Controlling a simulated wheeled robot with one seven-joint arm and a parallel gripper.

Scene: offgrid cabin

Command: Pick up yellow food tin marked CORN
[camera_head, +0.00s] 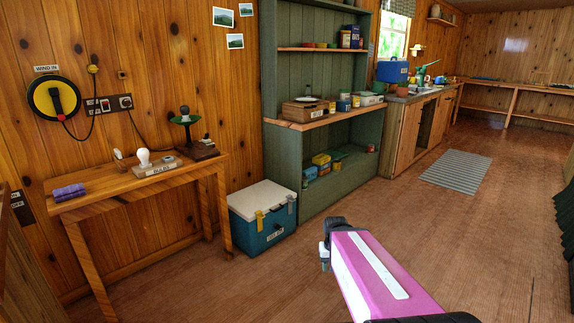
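No label reading CORN is legible from here. Yellow items (321,159) sit on the low shelf of the green shelf unit, too small to tell which is a tin. Several small tins (344,104) stand on the unit's wooden counter, their labels unreadable. My magenta arm reaches up from the bottom of the picture. A small dark and pale part at its far end, perhaps my gripper (324,257), hangs over the floor, well apart from the shelf. Its fingers cannot be made out, and nothing is seen held there.
A blue cooler (262,232) with a white lid stands on the floor between the wooden side table (140,182) and the green shelf unit (292,170). A sink counter (410,140) lies beyond. A striped mat (456,171) lies on the floor. The wooden floor (470,240) at right is clear.

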